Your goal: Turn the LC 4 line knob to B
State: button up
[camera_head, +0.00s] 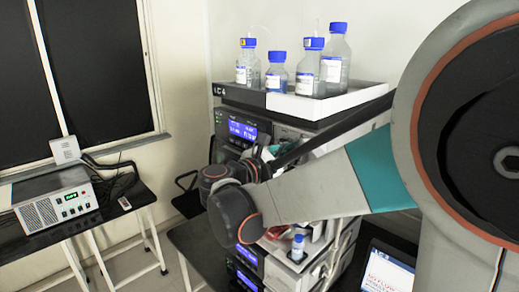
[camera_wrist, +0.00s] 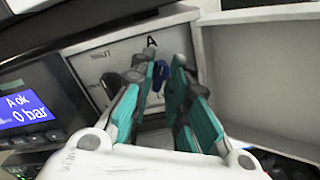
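The LC 4 stack (camera_head: 222,91) carries its label on the front edge of its top tray. In the wrist view, a small blue knob (camera_wrist: 161,76) sits on a pale panel (camera_wrist: 95,66), with a letter A printed above it. I cannot tell exactly which way the knob points, and no B mark is readable. My gripper (camera_wrist: 160,64) is open, with its two teal-sided fingers on either side of the knob in the picture. I cannot tell whether they touch it.
Several blue-capped bottles (camera_head: 306,75) stand on the stack's top tray. A blue display (camera_wrist: 25,110) reading "A ok 0 bar" is left of the panel. A pale box-like wall (camera_wrist: 262,75) stands right of my fingers. A laptop (camera_head: 388,270) sits at lower right.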

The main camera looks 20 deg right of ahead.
grip_shut()
jog(key=shift+m, duration=0.4)
jog(key=m+b, duration=0.2)
jog(key=m, duration=0.3)
jog(key=shift+s+f+m+b, duration=0.1)
jog(key=shift+f+m+b, duration=0.05)
jog(key=shift+m+b, duration=0.2)
jog(key=m+b, duration=0.1)
jog(key=m, duration=0.4)
jog(key=shift+m+b, duration=0.3)
jog(key=shift+m, duration=0.05)
grip_release()
jog(key=shift+d, duration=0.1)
